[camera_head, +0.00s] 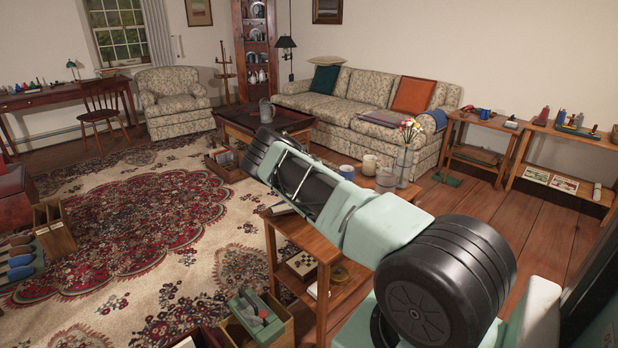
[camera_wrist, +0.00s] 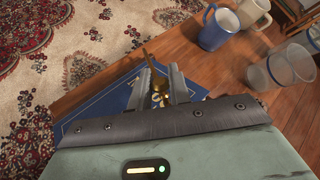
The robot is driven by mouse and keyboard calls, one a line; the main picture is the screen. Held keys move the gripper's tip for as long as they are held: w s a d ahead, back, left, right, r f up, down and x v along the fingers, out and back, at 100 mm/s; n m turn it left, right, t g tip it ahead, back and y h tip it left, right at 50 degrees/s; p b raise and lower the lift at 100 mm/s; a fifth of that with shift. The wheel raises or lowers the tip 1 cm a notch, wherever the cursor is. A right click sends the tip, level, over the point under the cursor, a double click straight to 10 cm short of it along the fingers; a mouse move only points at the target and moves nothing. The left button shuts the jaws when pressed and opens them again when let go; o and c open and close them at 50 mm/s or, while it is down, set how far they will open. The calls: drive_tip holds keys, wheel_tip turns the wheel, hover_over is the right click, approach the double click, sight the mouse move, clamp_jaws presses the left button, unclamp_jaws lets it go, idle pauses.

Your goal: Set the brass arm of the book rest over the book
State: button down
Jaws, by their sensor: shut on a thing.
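In the wrist view my gripper (camera_wrist: 161,76) is shut on the brass arm (camera_wrist: 158,87), a thin yellow piece between the two grey fingers. Its tip shows a little beyond the fingertips. A blue book (camera_wrist: 88,112) with thin gold lines on its cover lies on the wooden table top, below and around the fingers. The gripper body hides its near part. I cannot tell whether the brass arm touches the cover, and the rest's frame cannot be made out. In the head view my own arm covers this spot.
A blue mug (camera_wrist: 218,28), a pale mug (camera_wrist: 253,12) and clear glasses (camera_wrist: 282,68) stand right of the book on the table (camera_wrist: 200,68). Flowers in a vase (camera_head: 404,166) stand at the table's far end. The patterned rug (camera_head: 150,210) lies left of the table.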

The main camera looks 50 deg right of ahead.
drive_tip(key=shift+s+d+r+n+t+y, duration=0.15)
drive_tip(key=shift+d+n+t+y, duration=0.15)
drive_tip(key=shift+d+y, duration=0.15)
drive_tip(key=c, duration=1.3)
unclamp_jaws()
drive_tip(key=shift+c, duration=0.2)
drive_tip(key=shift+s, duration=0.1)
drive_tip(key=b+v, duration=0.1)
drive_tip(key=v, duration=1.6)
drive_tip(key=shift+a, duration=0.15)
